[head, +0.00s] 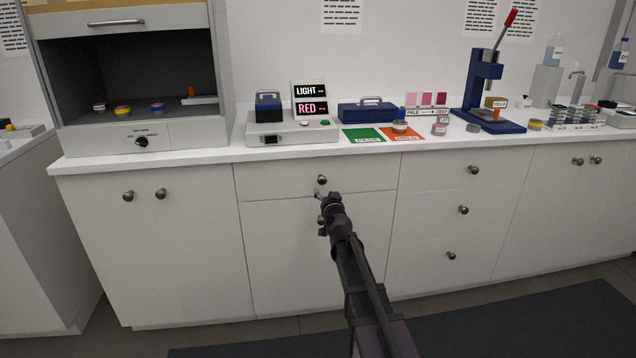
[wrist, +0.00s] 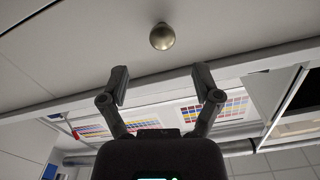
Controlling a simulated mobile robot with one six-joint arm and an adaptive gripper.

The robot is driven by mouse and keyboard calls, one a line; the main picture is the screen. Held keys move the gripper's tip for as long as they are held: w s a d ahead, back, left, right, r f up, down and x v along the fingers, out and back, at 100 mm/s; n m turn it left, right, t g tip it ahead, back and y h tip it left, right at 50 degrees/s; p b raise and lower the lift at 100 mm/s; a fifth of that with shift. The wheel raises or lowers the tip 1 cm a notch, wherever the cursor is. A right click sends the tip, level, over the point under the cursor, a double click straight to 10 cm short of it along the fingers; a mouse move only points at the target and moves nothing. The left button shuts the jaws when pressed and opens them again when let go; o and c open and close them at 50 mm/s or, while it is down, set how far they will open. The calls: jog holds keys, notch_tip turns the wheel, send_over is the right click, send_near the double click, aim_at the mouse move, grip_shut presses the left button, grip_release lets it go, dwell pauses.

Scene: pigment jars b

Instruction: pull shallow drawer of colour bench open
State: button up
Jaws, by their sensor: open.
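The shallow drawer (head: 280,181) is the wide, low white front in the middle of the colour bench, under the worktop. It looks shut, flush with the fronts beside it. Its round metal knob (head: 322,180) is at the centre of the front; a knob also shows in the wrist view (wrist: 162,37). My gripper (head: 325,195) is just below the knob in the head view. In the wrist view my gripper (wrist: 161,75) is open and empty, with the knob beyond the fingertips, roughly centred between them and apart from both.
A cupboard front (head: 285,260) lies below the drawer, its knob partly hidden by my gripper. A stack of drawers (head: 450,225) is to the right, a double cupboard (head: 150,250) to the left. The worktop (head: 190,158) carries a scale (head: 292,132) and a press (head: 484,95). A dark mat (head: 520,325) covers the floor.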

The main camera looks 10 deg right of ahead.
aim_at(323, 182)
jog(key=w, duration=0.8)
jog(key=shift+w, duration=0.25)
